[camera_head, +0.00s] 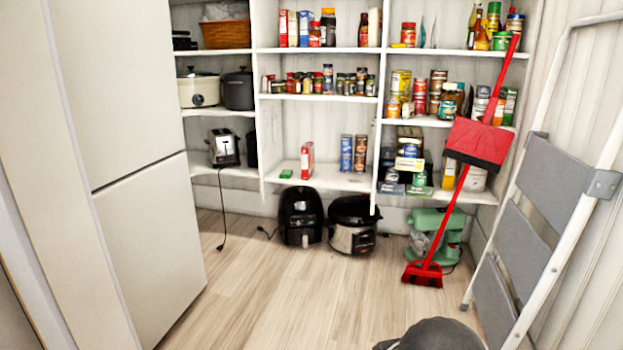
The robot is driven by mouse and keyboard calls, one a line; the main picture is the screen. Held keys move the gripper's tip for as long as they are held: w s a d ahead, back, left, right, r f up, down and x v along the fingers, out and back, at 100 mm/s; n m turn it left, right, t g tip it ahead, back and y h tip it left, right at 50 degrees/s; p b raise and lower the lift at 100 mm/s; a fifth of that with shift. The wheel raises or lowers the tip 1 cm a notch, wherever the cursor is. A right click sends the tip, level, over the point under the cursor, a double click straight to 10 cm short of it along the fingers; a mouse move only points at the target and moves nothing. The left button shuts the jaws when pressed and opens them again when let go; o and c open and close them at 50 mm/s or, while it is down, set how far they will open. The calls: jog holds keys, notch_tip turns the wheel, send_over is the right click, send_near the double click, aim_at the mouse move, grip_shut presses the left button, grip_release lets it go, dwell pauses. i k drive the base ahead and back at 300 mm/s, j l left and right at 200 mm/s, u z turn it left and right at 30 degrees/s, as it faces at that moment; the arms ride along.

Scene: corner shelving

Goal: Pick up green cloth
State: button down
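A small flat green item (286,173) lies on the lowest middle shelf, left of an upright red and white box (307,161). It is the closest match to a green cloth, but it is too small to tell whether it is cloth. Another flat green item (419,191) lies at the front of the lowest right shelf, and I cannot tell what it is. My gripper's fingers do not show in this view. A dark grey rounded shape is cut off at the bottom edge, and I cannot tell what it is.
Below the shelves stand a black air fryer (300,216), a pressure cooker (353,226) and a green mixer (436,237). A red broom (428,262) with dustpan (479,143) leans at right, beside a folding ladder (545,195). A tall white cabinet (125,90) bounds the left. The middle floor is clear.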

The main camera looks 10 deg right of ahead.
aim_at(286, 174)
jog(key=i, duration=0.65)
jog(key=i+j, duration=0.15)
jog(key=i, duration=0.5)
jog(key=i+z, duration=0.1)
jog(key=i, duration=0.55)
jog(key=i+j, duration=0.15)
jog(key=i, duration=0.5)
jog(key=i+j+z, duration=0.1)
jog(key=i, duration=0.5)
jog(key=i+j, duration=0.2)
jog(key=i, duration=0.45)
